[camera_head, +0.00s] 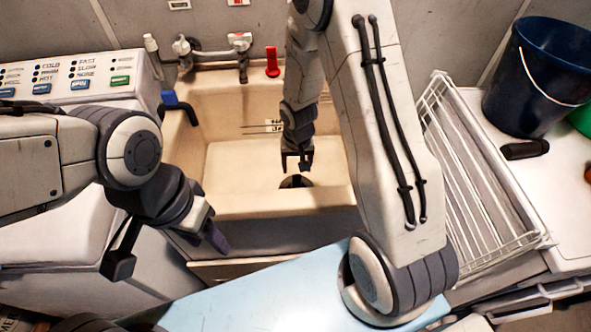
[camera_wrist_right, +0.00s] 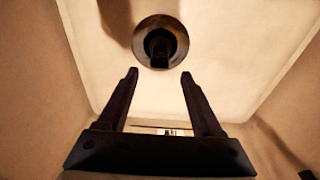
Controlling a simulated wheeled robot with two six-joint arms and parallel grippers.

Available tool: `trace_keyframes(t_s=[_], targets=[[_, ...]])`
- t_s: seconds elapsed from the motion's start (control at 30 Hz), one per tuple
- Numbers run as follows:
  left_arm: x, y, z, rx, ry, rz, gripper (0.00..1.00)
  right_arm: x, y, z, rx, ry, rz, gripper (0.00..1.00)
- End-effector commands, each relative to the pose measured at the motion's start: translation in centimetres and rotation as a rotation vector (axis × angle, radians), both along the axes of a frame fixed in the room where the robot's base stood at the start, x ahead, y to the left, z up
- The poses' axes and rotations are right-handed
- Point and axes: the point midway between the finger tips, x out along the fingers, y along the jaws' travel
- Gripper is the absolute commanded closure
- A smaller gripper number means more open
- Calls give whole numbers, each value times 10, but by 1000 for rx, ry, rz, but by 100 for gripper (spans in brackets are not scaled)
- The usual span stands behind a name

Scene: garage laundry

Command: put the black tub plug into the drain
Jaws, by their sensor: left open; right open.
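The tub's drain (camera_wrist_right: 142,28) is a round metal ring in the floor of the beige tub (camera_head: 225,165). A black, knob-topped piece that looks like the tub plug (camera_wrist_right: 160,47) is within the ring; I cannot tell how deeply it is seated. In the head view the plug (camera_head: 296,182) is a small dark shape just below my right gripper (camera_head: 297,160). That gripper is open and empty inside the tub, its fingers apart from the plug. My left gripper (camera_head: 167,250) is open and empty outside the tub, in front of its left corner.
A blue-handled item (camera_head: 172,99) is on the left rim. A white wire rack (camera_head: 480,170), dark blue bucket (camera_head: 530,85) and black object (camera_head: 525,149) are at right. A light-blue surface (camera_head: 270,290) lies in front.

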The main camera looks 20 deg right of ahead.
Motion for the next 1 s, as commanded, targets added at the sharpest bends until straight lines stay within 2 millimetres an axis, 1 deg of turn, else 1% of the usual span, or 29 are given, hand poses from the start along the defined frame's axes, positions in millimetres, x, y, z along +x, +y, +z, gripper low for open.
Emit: trace_keyframes(t_s=[0.03, 0.27, 0.37, 0.47, 0.5, 0.57, 0.6, 0.67, 0.7, 0.77, 0.8, 0.9, 1.0], targets=[[0, 0, 4, 0, 0, 0, 50, 0, 1, 11, 1, -4, -1, 33], [0, 0, 5, 0, 0, 0, 50, -4, 4, 33, 0, -1, 8, 33], [0, 0, 5, 1, 1, 0, 50, -10, 19, 52, -3, -2, 63, 33], [0, 0, 5, 1, 1, 0, 50, -28, 50, 86, -8, 0, 179, 33], [0, 0, 5, 1, 1, 0, 50, -40, 65, 103, -7, 4, 241, 33], [0, 0, 5, 1, 1, 0, 50, -64, 86, 127, -5, 13, 342, 33], [0, 0, 5, 1, 1, 0, 50, -82, 99, 142, -2, 18, 411, 33], [0, 0, 5, 1, 1, 0, 50, -109, 114, 160, 5, 30, 509, 33], [0, 0, 5, 0, 0, 0, 50, -126, 122, 171, 11, 35, 571, 33], [0, 0, 5, 1, 1, 0, 50, -153, 131, 185, 22, 46, 660, 33], [0, 0, 5, 1, 1, 0, 50, -169, 135, 192, 29, 51, 716, 33], [0, 0, 5, 0, 0, 0, 50, -203, 139, 205, 45, 66, 829, 33], [0, 0, 5, 0, 0, 0, 50, -223, 142, 211, 57, 76, 896, 33]])
